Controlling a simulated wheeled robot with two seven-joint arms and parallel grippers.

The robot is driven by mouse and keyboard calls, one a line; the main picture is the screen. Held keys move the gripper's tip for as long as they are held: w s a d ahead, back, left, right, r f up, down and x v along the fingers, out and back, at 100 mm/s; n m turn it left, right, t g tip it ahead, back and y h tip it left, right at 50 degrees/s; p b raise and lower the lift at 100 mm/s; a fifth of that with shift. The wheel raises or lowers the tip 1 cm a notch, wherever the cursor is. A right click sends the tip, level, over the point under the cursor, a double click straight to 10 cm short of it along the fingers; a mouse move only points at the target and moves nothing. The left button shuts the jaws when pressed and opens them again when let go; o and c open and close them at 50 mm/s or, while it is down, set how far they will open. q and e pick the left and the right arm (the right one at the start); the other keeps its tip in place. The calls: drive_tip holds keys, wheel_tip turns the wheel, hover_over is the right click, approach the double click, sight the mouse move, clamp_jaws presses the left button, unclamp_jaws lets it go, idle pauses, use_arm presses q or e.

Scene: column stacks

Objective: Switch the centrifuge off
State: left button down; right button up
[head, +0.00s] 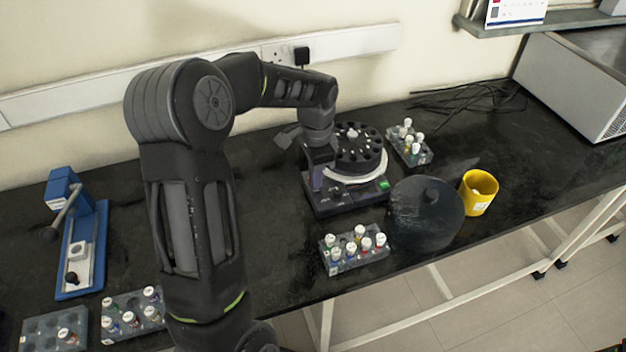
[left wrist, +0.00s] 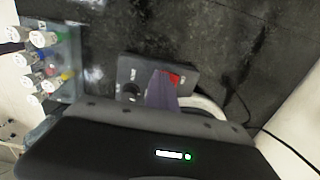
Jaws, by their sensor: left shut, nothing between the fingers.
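The centrifuge (head: 357,148) stands on the black bench, lid off, with its round dark rotor uncovered and a white ring around it. A small green patch (head: 384,184) shows at the right end of its base. My left gripper (head: 320,180) is over the left part of the centrifuge base, pointing down. In the left wrist view its shut, empty fingers (left wrist: 162,88) are over a dark panel (left wrist: 130,74), close beside a red patch (left wrist: 175,79). I cannot tell whether they touch it. The fingers hide part of the panel. My right gripper is not in view.
A dark round lid (head: 425,213) and a yellow cup (head: 479,192) are right of the centrifuge. Tube racks stand in front (head: 355,250) and behind right (head: 409,145). A blue press-like device (head: 82,240) is at the left. Black cables lie at the back right.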

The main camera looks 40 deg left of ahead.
use_arm(q)
drive_tip(key=shift+r+p, duration=1.85)
drive_tip(key=shift+r, duration=0.65)
